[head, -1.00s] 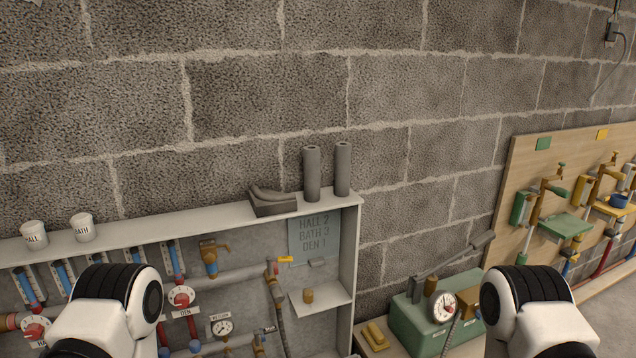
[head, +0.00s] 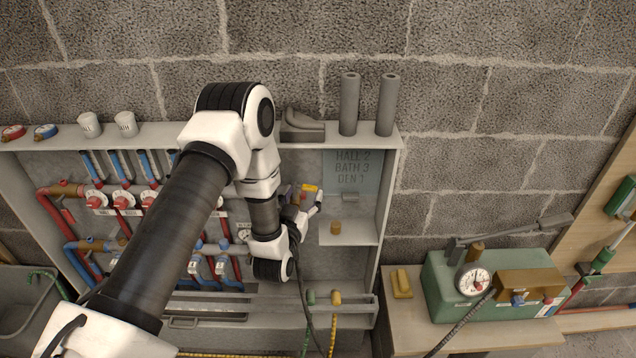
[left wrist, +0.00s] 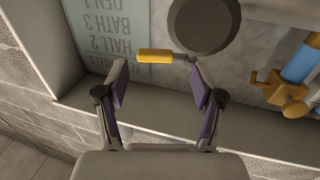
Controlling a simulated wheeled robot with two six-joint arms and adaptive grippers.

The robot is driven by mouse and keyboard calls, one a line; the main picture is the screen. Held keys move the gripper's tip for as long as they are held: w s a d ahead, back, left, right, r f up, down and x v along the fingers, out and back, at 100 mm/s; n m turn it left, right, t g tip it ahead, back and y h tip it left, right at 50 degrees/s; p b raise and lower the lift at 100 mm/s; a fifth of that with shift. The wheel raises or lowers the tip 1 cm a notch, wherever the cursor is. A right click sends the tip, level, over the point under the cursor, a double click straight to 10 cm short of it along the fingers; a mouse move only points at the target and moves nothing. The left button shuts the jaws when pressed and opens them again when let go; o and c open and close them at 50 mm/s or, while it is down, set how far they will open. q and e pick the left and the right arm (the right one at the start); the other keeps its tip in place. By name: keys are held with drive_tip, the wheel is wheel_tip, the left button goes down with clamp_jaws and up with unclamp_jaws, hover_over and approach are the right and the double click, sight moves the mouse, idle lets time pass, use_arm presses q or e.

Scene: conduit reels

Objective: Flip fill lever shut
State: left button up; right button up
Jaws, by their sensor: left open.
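The fill lever is a small yellow handle (head: 309,188) in the wall cabinet, just left of the grey label sheet. In the left wrist view the yellow lever (left wrist: 156,56) lies across the picture, its thin stem running to the right. My left gripper (head: 303,204) is at the lever in the head view, and the arm hides much of the pipework there. In the left wrist view the left gripper (left wrist: 159,84) is open and empty, its two purple-padded fingers spread with the lever just beyond the tips. I cannot tell whether anything touches. My right gripper is out of view.
A dark round pipe end (left wrist: 204,25) sits close beyond the right finger. A small shelf (head: 348,231) with a brass fitting is right of the gripper. A green test pump (head: 480,285) stands on the bench at right. Grey tubes stand on the cabinet top.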

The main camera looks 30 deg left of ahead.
sight(308, 189)
use_arm(q)
drive_tip(key=x, duration=0.4)
drive_tip(key=shift+w+d+f, duration=0.1)
drive_tip(key=shift+w+d, duration=0.1)
drive_tip(key=shift+d, duration=0.15)
drive_tip(key=shift+s+a, duration=0.1)
drive_tip(key=shift+s, duration=0.05)
drive_tip(key=shift+c, duration=0.6)
drive_tip(key=c, duration=1)
drive_tip(key=y+b, duration=0.1)
drive_tip(key=w+n+g+y+b, duration=0.1)
drive_tip(key=shift+f+n+y, duration=0.15)
drive_tip(key=shift+n+y, duration=0.15)
drive_tip(key=shift+c, duration=0.2)
drive_tip(key=shift+a+r+n+g+y+b, duration=0.2)
drive_tip(key=shift+n+g+y+b, duration=0.25)
drive_tip(key=shift+n+y, duration=0.35)
drive_tip(key=o, duration=1.2)
drive_tip(key=shift+w, duration=0.1)
drive_tip(key=shift+c, duration=0.2)
